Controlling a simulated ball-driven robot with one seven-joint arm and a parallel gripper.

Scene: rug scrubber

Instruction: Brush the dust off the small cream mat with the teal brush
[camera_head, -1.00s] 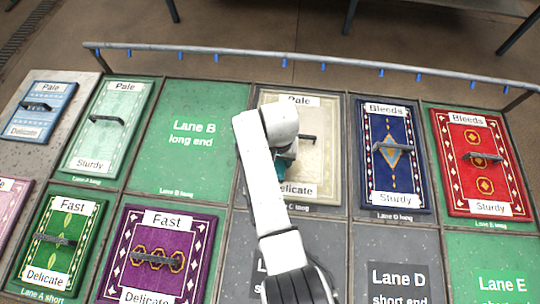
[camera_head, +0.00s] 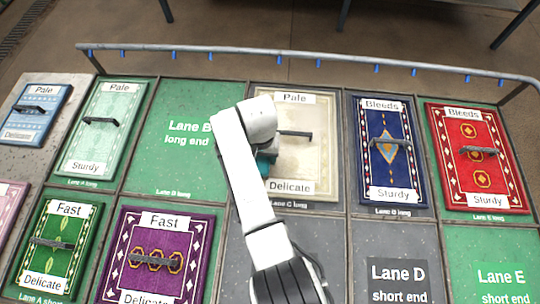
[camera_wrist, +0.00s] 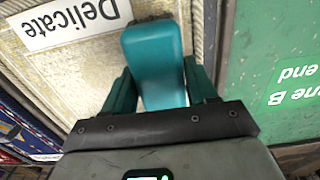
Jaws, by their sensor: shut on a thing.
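The small cream mat (camera_head: 318,160), labelled Pale and Delicate, lies in the back row of the lanes, right of the Lane B long end. It has a dark handle (camera_head: 295,134) across its middle. My gripper (camera_wrist: 160,88) is shut on the teal brush (camera_wrist: 152,50), one finger on each side. In the head view, my arm hides most of the brush, and a teal bit shows at the mat's left side. In the wrist view, the brush is over the mat's border (camera_wrist: 75,75). I cannot tell whether its bristles touch, or how much dust lies there.
A blue Bleeds mat (camera_head: 390,170) and a red one (camera_head: 480,125) lie to the right. The Lane B long end (camera_head: 165,155) is bare green. A pale green mat (camera_head: 85,150) and a purple Fast mat (camera_head: 195,260) are left. A rail (camera_head: 300,60) runs behind.

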